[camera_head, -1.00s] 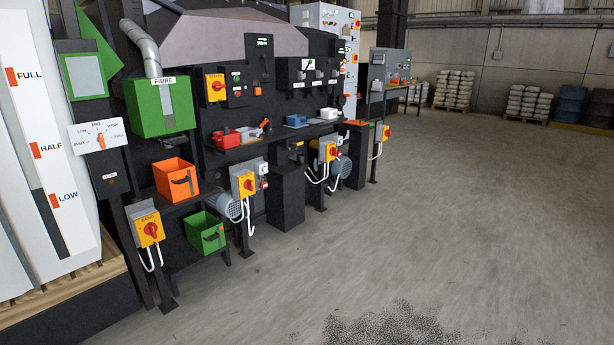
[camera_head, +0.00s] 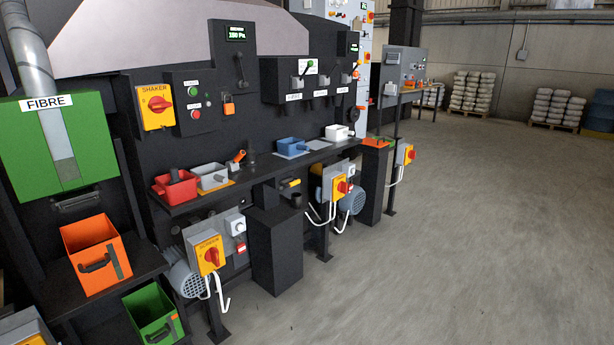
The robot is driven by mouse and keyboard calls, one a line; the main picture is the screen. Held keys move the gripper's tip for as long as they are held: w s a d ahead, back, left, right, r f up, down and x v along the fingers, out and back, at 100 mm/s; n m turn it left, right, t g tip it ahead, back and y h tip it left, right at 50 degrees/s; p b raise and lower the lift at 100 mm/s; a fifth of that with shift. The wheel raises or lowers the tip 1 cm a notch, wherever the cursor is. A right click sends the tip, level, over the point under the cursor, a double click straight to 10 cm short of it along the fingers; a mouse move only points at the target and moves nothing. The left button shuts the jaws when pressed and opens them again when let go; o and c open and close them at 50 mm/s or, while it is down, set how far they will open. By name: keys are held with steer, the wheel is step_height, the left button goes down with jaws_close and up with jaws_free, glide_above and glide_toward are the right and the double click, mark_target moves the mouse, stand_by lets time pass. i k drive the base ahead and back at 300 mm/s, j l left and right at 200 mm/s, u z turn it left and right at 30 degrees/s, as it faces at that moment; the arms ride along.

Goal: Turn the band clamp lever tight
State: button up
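I cannot make out a band clamp or its lever for certain. A ribbed grey duct (camera_head: 30,55) runs down into the green FIBRE box (camera_head: 55,148) at the left, and no clamp lever shows clearly on it. A dark lever (camera_head: 241,72) stands on the black panel under a lit green display. A lever with a green grip (camera_head: 308,66) is on the labelled panel farther right. My gripper is not in view.
An orange bin (camera_head: 97,255) and a green bin (camera_head: 152,312) are at lower left. Red (camera_head: 176,187), grey and blue trays sit along a black shelf. Yellow switch boxes (camera_head: 209,253) and a black pedestal (camera_head: 275,250) stand out below. The floor (camera_head: 470,240) at right is open.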

mark_target(242, 154)
steer(key=i, duration=1.05)
steer(key=i+l+u, duration=0.15)
steer(key=i, duration=0.95)
